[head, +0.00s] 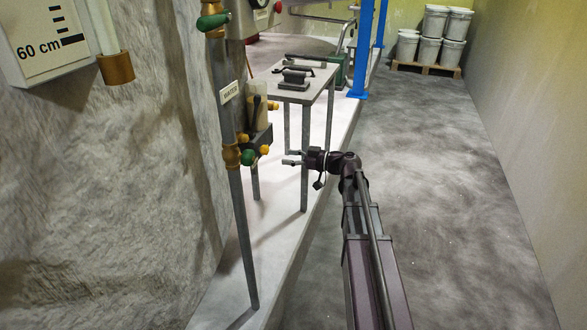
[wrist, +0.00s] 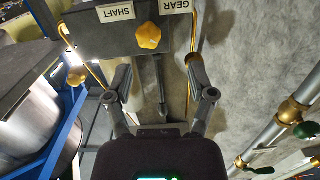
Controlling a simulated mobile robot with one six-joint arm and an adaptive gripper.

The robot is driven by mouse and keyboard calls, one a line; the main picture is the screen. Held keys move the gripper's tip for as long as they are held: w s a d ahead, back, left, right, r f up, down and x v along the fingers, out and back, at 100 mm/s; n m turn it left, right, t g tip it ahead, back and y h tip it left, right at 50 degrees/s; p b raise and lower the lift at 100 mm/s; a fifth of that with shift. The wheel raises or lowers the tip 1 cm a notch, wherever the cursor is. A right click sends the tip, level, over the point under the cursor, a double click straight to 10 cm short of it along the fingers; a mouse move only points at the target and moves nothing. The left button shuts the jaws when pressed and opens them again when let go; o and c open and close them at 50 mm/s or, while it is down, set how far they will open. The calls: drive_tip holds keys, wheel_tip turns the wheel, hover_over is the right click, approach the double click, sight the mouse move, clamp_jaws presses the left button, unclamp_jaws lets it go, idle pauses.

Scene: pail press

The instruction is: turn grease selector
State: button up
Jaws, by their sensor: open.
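The grease selector is a yellow lobed knob (wrist: 149,36) on a dark box (wrist: 100,38) in the wrist view. Labels reading SHAFT (wrist: 115,12) and GEAR (wrist: 174,5) show upside down on either side of it. In the head view the box (head: 262,138) stands behind the pipe, with small yellow knobs around it; I cannot tell for sure which is the selector. My gripper (wrist: 163,88) is open and empty, its fingers apart and short of the knob. In the head view my gripper (head: 291,158) is right of the box, not touching it.
A grey vertical pipe (head: 228,130) with a WATER label and brass fittings stands left of the box. A small metal table (head: 298,92) with tools is behind. Blue posts (head: 362,55) and stacked pails (head: 432,38) are farther back. The floor to the right is clear.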

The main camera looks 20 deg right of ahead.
sight(268, 151)
drive_tip(key=shift+w+d+t+b, duration=0.3)
drive_tip(key=shift+w+d+t, duration=0.15)
drive_tip(key=shift+d, duration=0.25)
drive_tip(key=shift+a, duration=0.15)
drive_tip(key=shift+x, duration=4.4)
drive_tip(key=shift+r, duration=0.1)
drive_tip(key=c, duration=0.6)
